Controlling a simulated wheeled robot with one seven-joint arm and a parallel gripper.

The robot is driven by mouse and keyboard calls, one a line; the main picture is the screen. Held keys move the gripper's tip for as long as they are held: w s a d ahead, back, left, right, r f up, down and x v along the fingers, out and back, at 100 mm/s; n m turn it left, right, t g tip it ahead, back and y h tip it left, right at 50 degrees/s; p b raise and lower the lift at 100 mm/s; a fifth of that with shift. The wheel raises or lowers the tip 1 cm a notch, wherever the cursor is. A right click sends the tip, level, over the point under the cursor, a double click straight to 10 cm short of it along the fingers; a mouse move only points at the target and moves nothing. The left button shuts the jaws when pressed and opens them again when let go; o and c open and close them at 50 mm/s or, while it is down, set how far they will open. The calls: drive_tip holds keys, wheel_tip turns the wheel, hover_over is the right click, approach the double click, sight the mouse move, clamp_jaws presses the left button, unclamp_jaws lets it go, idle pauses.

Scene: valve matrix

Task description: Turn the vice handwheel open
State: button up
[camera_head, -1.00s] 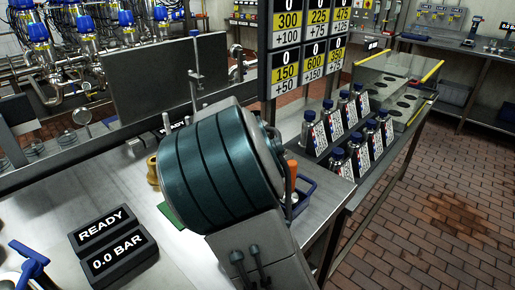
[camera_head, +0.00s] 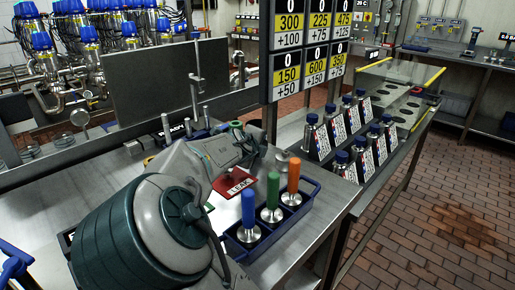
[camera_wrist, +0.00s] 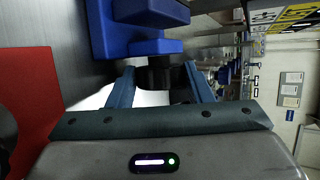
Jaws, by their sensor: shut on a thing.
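In the wrist view my gripper (camera_wrist: 160,86) has its two blue-grey fingers on either side of a dark round part (camera_wrist: 158,72), which looks like the vice handwheel. The fingers are shut on it. A blue stepped body (camera_wrist: 128,32), which appears to be the vice, is directly beyond it. The wheel's rim and angle are not clear. In the head view my arm covers much of the bench, and the fingers and the vice cannot be made out.
A blue tray (camera_head: 244,252) with blue, green and orange-handled tools stands right of my arm. A red LEAK card (camera_head: 235,187) lies near it. Labelled bottles (camera_head: 340,128) stand on a rack to the right. An upright dark panel (camera_head: 150,82) is behind the bench.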

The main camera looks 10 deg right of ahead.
drive_tip(key=o, duration=1)
drive_tip(key=shift+f, duration=0.1)
drive_tip(key=shift+p, duration=0.3)
drive_tip(key=shift+d+r+g+y+p, duration=0.15)
drive_tip(key=shift+r+g+y+p, duration=0.3)
drive_tip(key=shift+p, duration=0.75)
drive_tip(key=shift+f+m+g+y+p, duration=0.1)
drive_tip(key=shift+m+g+y+p, duration=0.4)
drive_tip(key=shift+p, duration=0.65)
drive_tip(key=shift+w+g+y+p, duration=0.1)
drive_tip(key=shift+g+y+p, duration=0.25)
drive_tip(key=shift+p, duration=0.3)
drive_tip(key=shift+d+g+y+p, duration=0.15)
drive_tip(key=shift+g+y+p, duration=0.15)
drive_tip(key=shift+p, duration=0.25)
drive_tip(key=shift+w+d+r+m+g+y+p, duration=0.1)
drive_tip(key=shift+w+r+m+g+y+p, duration=0.15)
drive_tip(key=shift+g+y+p, duration=0.4)
